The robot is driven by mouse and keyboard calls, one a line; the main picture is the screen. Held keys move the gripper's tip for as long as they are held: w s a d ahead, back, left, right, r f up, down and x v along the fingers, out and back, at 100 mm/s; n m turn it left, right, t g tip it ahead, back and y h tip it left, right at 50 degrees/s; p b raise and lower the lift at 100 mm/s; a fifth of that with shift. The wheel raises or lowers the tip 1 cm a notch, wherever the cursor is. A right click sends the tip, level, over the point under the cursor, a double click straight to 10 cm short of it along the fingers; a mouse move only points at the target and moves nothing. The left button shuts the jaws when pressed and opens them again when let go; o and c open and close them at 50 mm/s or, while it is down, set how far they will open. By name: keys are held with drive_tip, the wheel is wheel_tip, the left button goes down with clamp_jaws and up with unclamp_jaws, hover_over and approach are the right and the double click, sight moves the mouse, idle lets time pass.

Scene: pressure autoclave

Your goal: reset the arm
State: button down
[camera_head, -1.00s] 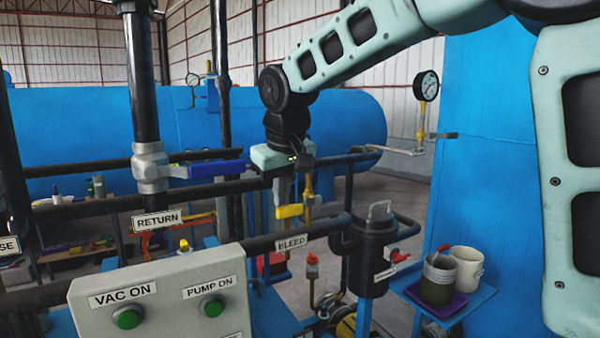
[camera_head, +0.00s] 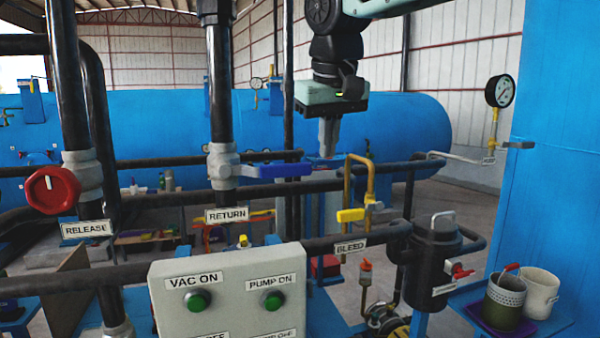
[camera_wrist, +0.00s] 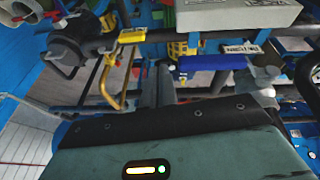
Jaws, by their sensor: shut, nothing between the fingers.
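My gripper (camera_head: 327,150) hangs from the arm at the upper middle of the head view, pointing down, its fingers together and empty. It is in front of the blue tank and above the black pipes, to the right of the blue RETURN valve handle (camera_head: 272,170). The yellow BLEED handle (camera_head: 351,215) is below and slightly right of it. Nothing is seen touching the gripper. In the wrist view the gripper housing fills the lower part, and the blue handle (camera_wrist: 212,62) shows beyond it.
A control box (camera_head: 225,295) with green buttons stands low in front. A red RELEASE knob (camera_head: 53,190) is at left. A black canister (camera_head: 432,262), a gauge (camera_head: 500,91) and two cups on a shelf (camera_head: 556,322) are at right. Pipes cross below my gripper.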

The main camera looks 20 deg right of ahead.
drive_tip(key=s+d+f, duration=0.4)
drive_tip(key=s+f, duration=0.1)
drive_tip(key=f, duration=0.5)
drive_tip(key=s+d+f+m+g, duration=0.1)
drive_tip(key=s+d+f, duration=0.25)
drive_tip(key=f, duration=0.55)
drive_tip(key=s+d+f, duration=0.3)
drive_tip(key=s+f, duration=0.2)
drive_tip(key=f, duration=0.5)
drive_tip(key=s+a+f+n+g+b, duration=0.1)
drive_tip(key=s+a+f+n+b, duration=0.1)
drive_tip(key=s+a, duration=0.4)
drive_tip(key=s+a+f+n+g+y+b, duration=0.1)
drive_tip(key=s+a+f+n+b, duration=0.1)
drive_tip(key=s+a+n+b, duration=0.2)
drive_tip(key=s+a+n, duration=0.1)
drive_tip(key=s+a, duration=0.2)
drive_tip(key=a, duration=0.5)
drive_tip(key=shift+s+f+n+g, duration=0.15)
drive_tip(key=shift+s+n+g, duration=0.15)
drive_tip(key=shift+g, duration=0.1)
